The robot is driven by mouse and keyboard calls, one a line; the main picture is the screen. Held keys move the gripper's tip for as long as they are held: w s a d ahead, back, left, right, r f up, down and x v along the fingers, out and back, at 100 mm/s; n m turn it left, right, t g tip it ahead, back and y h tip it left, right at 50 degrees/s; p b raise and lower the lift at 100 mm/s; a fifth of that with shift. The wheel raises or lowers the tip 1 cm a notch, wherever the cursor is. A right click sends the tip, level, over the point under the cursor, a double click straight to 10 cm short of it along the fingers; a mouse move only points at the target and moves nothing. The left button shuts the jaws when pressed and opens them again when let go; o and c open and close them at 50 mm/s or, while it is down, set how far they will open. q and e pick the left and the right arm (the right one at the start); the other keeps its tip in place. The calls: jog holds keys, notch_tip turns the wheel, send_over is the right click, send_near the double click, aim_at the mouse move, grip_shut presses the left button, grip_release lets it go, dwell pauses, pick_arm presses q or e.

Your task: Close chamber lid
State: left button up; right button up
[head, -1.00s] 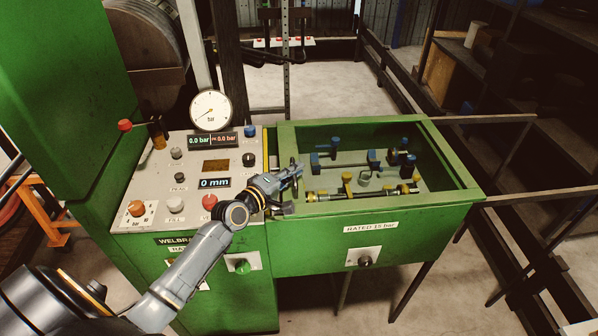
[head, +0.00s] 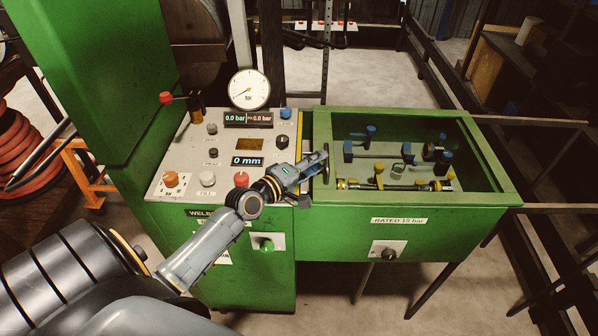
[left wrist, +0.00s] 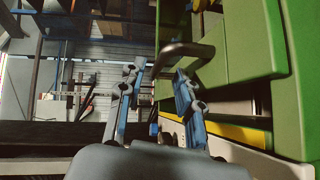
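The crimper's chamber (head: 410,217) is a green box at the right of the control panel, with a green frame around a dark opening. Blue valve parts and a hose with yellow fittings (head: 395,186) show inside. I cannot clearly tell the lid from the frame. A dark curved handle (head: 327,163) stands at the chamber's left end. My left gripper (head: 316,172) is at this handle. In the left wrist view, its blue-grey fingers (left wrist: 155,80) are apart, with the handle (left wrist: 187,50) just beyond and beside the right fingertip; contact is unclear. My right gripper is out of view.
The control panel (head: 190,187) with knobs, displays and a gauge (head: 249,89) lies under and beside my left arm. A tall green cabinet (head: 95,80) stands at the left. A shelf rack (head: 530,65) is at the back right. Bare floor lies behind the chamber.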

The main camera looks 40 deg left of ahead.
pick_arm(q)
jog(key=v, duration=0.7)
jog(key=shift+s, duration=0.3)
grip_shut()
